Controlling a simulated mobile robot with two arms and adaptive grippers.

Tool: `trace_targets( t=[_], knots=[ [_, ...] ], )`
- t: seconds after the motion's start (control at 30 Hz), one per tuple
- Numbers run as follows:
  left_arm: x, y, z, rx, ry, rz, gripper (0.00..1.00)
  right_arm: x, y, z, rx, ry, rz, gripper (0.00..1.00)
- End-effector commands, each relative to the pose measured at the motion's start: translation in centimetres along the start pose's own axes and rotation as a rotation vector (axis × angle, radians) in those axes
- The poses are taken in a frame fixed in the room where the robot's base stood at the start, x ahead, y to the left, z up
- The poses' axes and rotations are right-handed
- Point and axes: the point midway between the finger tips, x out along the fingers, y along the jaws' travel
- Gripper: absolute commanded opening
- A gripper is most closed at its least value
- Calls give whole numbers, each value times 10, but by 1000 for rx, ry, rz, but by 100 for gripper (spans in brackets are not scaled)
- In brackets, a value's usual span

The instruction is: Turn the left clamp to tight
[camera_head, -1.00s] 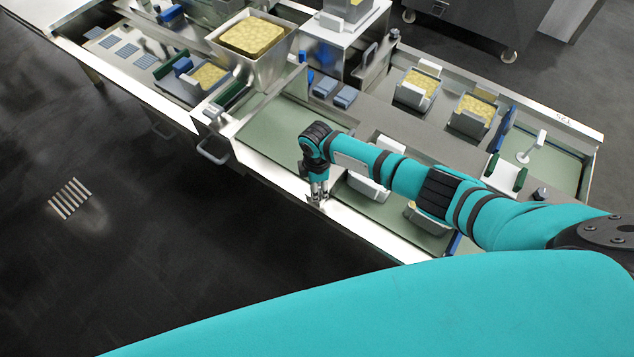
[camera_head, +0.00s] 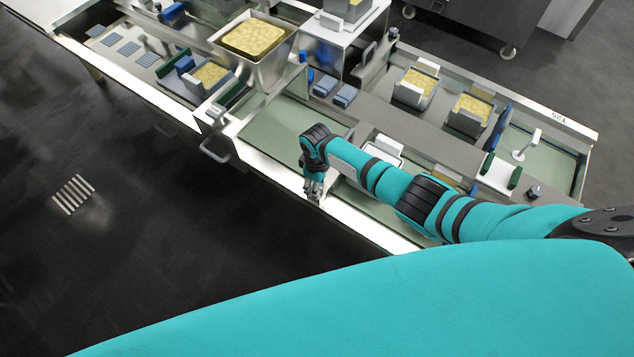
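My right arm comes in from the right and reaches over the green-floored section (camera_head: 285,130) of the long bench. My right gripper (camera_head: 314,193) points down at the bench's front metal rim (camera_head: 340,212). It is small here, and I cannot tell whether its fingers are open or touching anything. I cannot single out the left clamp with certainty; my arm covers part of this section. My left gripper is not in view.
A square tub of yellow cheese (camera_head: 253,38) stands at the back left. Cheese blocks in moulds (camera_head: 415,88) sit behind my arm. A white lever (camera_head: 527,146) stands at the right. A metal handle (camera_head: 214,150) juts from the front; the floor there is clear.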

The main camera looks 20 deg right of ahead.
Motion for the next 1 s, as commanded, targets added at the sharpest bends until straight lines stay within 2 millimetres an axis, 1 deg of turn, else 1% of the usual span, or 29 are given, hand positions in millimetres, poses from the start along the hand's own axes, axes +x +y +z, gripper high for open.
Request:
trace_targets(
  t=[0.5, 0.53, 0.67, 0.7, 1.0],
  knots=[
    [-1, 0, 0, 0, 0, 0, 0, -2, 2, -1, 21, 3, 3, 7],
    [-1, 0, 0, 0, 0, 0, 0, -2, 2, -1, 21, 3, 3, 40],
    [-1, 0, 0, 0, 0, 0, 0, -1, 1, -1, 20, 2, 2, 57],
    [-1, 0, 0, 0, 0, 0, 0, -1, 1, -1, 20, 2, 2, 60],
    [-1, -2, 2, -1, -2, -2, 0, -2, 1, 0, 20, 2, 1, 60]
  ],
)
